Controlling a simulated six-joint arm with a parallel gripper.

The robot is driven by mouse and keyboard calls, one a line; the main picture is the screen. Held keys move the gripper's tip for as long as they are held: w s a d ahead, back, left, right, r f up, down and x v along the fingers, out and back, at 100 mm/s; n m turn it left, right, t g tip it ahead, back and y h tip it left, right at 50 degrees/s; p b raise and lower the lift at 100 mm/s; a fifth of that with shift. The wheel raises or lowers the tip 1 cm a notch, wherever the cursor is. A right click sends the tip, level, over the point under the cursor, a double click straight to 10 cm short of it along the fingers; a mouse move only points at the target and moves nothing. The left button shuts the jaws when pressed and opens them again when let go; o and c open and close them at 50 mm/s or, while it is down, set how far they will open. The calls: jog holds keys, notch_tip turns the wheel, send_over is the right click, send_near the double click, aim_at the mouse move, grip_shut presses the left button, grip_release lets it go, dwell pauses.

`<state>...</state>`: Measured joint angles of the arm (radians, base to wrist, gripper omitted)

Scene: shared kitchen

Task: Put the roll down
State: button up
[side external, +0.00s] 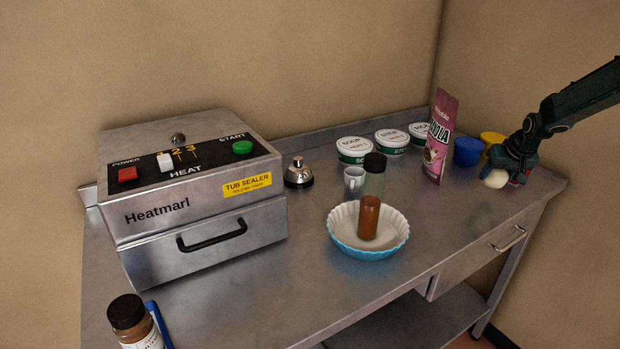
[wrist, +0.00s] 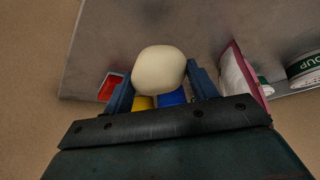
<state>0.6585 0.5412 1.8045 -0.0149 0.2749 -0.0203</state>
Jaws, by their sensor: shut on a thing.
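The roll (side external: 495,179), pale cream and rounded, is between the fingers of my gripper (side external: 508,172) at the right end of the steel table. In the wrist view the roll (wrist: 159,70) fills the gap between the two blue fingers of the gripper (wrist: 160,82), which are shut on it. The roll is low over the table top (side external: 420,225); I cannot tell whether it touches the surface.
A blue cup (side external: 467,152), a yellow cup (side external: 491,138) and a pink pouch (side external: 438,140) stand near my gripper. A red container (wrist: 110,87) shows in the wrist view. A fluted bowl (side external: 345,240) holds a brown item. Table front right is clear.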

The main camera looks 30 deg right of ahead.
aim_at(494, 186)
jog(key=shift+f, duration=2.1)
jog(key=shift+f, duration=0.15)
jog(key=o, duration=1)
jog(key=shift+r, duration=0.2)
jog(key=v, duration=1.2)
